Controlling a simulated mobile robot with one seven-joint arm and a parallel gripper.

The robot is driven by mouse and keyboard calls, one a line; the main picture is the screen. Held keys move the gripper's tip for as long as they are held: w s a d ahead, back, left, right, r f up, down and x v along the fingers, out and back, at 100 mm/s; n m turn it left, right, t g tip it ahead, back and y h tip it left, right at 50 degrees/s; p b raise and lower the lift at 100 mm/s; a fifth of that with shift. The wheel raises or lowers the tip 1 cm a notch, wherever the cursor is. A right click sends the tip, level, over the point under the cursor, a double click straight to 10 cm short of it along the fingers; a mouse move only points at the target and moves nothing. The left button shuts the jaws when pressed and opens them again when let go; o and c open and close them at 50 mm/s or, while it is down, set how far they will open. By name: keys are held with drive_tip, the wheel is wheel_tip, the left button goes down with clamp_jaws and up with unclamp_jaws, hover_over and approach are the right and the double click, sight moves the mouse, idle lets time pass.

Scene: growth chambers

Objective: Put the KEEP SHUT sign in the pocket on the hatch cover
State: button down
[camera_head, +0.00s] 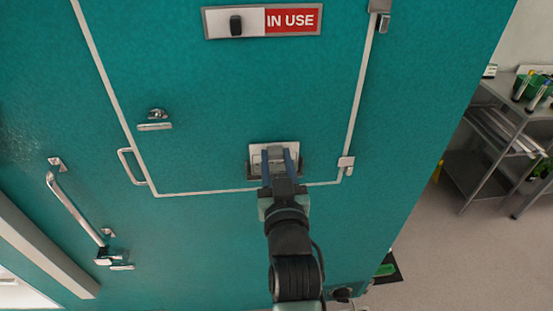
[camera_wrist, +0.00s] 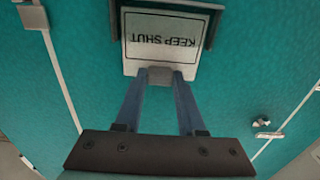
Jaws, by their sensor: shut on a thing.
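The KEEP SHUT sign (camera_head: 272,149) is a pale plate with dark lettering, upside down in the wrist view (camera_wrist: 160,52). My gripper (camera_head: 280,152) is shut on the small tab at the sign's near edge; its blue fingers also show in the wrist view (camera_wrist: 159,76). The dark-railed pocket (camera_wrist: 211,30) is on the lower part of the teal hatch cover (camera_head: 240,95). The sign lies between the pocket's side rails, with its tab end sticking out.
A hatch handle (camera_head: 131,166) and latch (camera_head: 155,122) are at left, with a hinge (camera_head: 346,164) at right. A long door handle (camera_head: 75,208) is at lower left. A grey shelf rack (camera_head: 490,150) stands at right beyond open floor.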

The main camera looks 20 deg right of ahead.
idle(0.3)
drive_tip(key=shift+c, duration=2.1)
unclamp_jaws()
drive_tip(key=shift+s+f, duration=0.1)
drive_tip(key=p+v, duration=0.1)
drive_tip(key=v, duration=0.6)
drive_tip(key=shift+s+p, duration=0.2)
drive_tip(key=shift+p, duration=0.15)
drive_tip(key=w+a+r+n+t+y+b, duration=0.1)
drive_tip(key=a+r+t+b, duration=0.2)
drive_tip(key=r, duration=0.8)
drive_tip(key=w+a+r+n+t+y+b, duration=0.15)
drive_tip(key=a+r, duration=0.35)
drive_tip(key=r, duration=0.5)
drive_tip(key=s+a+r+t+y+b, duration=0.1)
drive_tip(key=s+a+r+t, duration=0.1)
drive_tip(key=s+r, duration=0.3)
drive_tip(key=s+a+r+t+y+b, duration=0.1)
drive_tip(key=s+a+r+t, duration=0.2)
drive_tip(key=r, duration=0.8)
drive_tip(key=s+a, duration=0.2)
drive_tip(key=shift+s+n, duration=0.3)
drive_tip(key=shift+n, duration=0.05)
